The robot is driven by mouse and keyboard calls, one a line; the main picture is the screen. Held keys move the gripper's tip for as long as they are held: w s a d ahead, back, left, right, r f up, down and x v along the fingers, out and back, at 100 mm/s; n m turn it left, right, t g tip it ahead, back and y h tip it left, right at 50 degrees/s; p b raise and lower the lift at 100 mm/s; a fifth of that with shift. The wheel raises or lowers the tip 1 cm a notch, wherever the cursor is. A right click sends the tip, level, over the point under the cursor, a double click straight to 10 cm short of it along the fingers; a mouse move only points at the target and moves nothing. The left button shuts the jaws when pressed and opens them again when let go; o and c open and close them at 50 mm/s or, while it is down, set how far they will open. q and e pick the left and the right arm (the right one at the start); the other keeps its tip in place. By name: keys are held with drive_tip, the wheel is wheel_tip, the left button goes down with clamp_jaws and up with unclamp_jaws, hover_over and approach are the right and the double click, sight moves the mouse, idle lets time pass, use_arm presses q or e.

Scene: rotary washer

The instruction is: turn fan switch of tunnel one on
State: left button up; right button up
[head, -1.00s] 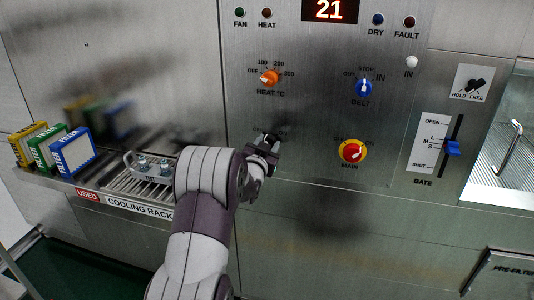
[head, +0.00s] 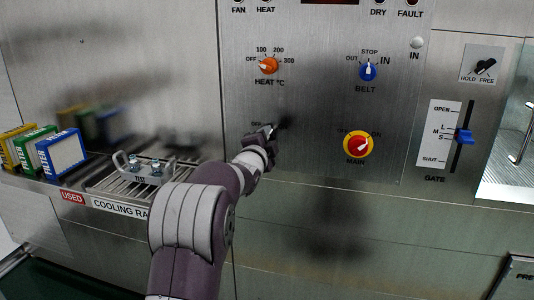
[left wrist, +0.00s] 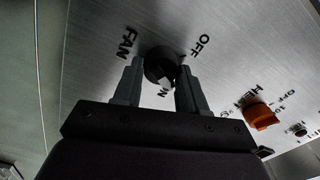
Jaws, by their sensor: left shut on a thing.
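The fan switch is a round black knob (left wrist: 159,58) on the steel panel, with FAN, OFF and ON printed around it in the left wrist view. My left gripper (left wrist: 160,74) is shut on this knob, one finger on each side. In the head view my left gripper (head: 268,133) is at the panel below the orange heat knob (head: 268,65) and hides most of the fan switch. Only part of the OFF lettering shows beside it, so the switch's setting cannot be told there. My right gripper is not in view.
Right of my gripper is the red and yellow main switch (head: 358,145). Above that is the blue belt knob (head: 368,71). The blue gate slider (head: 464,137) is farther right. At left, a cooling rack (head: 105,187) holds a metal carrier, beside several coloured boxes (head: 61,153).

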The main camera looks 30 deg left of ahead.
use_arm(q)
drive_tip(key=m+b, duration=0.3)
drive_tip(key=b, duration=0.1)
drive_tip(key=shift+f+m, duration=0.15)
drive_tip(key=shift+m, duration=0.25)
idle(0.4)
drive_tip(key=o, duration=1)
drive_tip(key=v, duration=1.2)
drive_tip(key=shift+s+b, duration=0.35)
drive_tip(key=shift+b, duration=0.05)
